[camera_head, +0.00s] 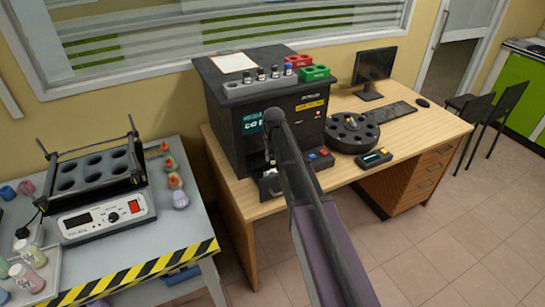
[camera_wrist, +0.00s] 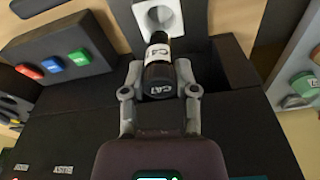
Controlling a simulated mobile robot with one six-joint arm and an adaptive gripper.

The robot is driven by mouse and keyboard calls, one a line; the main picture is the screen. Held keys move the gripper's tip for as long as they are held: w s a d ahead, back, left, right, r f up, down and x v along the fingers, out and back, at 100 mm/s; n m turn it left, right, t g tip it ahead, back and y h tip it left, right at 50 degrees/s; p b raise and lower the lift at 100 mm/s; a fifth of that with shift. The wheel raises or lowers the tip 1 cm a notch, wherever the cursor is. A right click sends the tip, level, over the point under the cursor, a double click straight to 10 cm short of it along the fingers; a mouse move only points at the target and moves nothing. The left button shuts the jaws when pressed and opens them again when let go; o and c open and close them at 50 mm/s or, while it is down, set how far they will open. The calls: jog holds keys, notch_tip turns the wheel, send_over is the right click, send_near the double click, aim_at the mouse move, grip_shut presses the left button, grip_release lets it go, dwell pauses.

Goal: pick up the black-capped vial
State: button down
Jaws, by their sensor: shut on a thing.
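A dark vial with a black cap and a white band (camera_wrist: 157,84) is between the two fingers of my gripper (camera_wrist: 159,72) in the wrist view. The fingers are shut on it from both sides, and its cap faces the camera. A white round socket (camera_wrist: 151,19) lies just beyond the vial's far end; I cannot tell whether the vial still touches it. In the head view my arm hides most of the gripper and the held vial, low at the front of the black analyser (camera_head: 228,150).
On the analyser's top are a grey rack (camera_head: 237,90) with several small vials, a red rack (camera_head: 299,61) and a green rack (camera_head: 314,73). A round black carousel (camera_head: 352,133) stands to its right on the desk. A heater block (camera_head: 108,212) stands on the left table.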

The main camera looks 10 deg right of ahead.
aim_at(272, 154)
jog(key=shift+r+p, duration=1.3)
jog(key=shift+r, duration=0.4)
jog(key=shift+a, duration=0.1)
